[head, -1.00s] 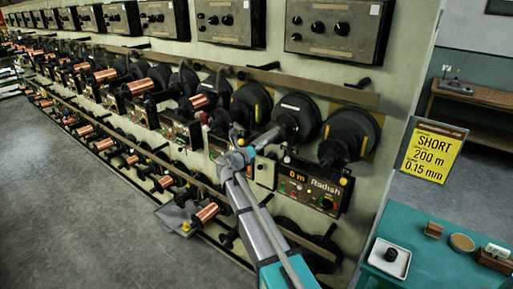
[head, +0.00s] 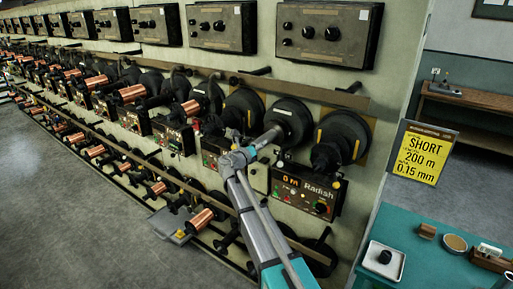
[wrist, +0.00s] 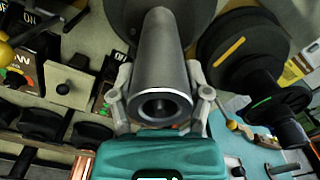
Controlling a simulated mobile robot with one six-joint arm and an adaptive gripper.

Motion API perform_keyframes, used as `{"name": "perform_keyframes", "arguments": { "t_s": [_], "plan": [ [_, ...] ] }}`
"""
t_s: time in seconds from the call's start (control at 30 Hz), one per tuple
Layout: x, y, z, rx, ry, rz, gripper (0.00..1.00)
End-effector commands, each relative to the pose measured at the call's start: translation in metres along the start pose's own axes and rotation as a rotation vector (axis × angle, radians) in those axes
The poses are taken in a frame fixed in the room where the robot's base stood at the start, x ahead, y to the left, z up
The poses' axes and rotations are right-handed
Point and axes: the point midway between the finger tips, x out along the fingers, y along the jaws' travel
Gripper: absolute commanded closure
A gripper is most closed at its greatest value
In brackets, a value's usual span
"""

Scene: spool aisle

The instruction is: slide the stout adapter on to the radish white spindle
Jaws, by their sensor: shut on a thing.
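The stout adapter (wrist: 160,62) is a grey tapered cylinder with a bright rim and a round hole at its near end. My gripper (wrist: 158,84) is shut on it, one finger on each side.
A yellow-marked spindle disc (head: 341,138) is close on the right; it also shows in the wrist view (wrist: 238,48). A rail (head: 300,90) runs above the spindles. A teal table (head: 440,262) with a white tray (head: 373,268) is at lower right.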

Motion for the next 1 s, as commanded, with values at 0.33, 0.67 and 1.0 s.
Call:
{"name": "perform_keyframes", "arguments": {
  "t_s": [0.33, 0.67, 1.0],
  "plan": [
    [0.018, 0.0, 0.0, -0.001, 0.0, -0.002, 0.98],
    [0.019, 0.0, 0.0, -0.001, 0.0, -0.001, 0.98],
    [0.022, 0.0, 0.001, -0.001, 0.0, -0.001, 0.98]
  ]
}}
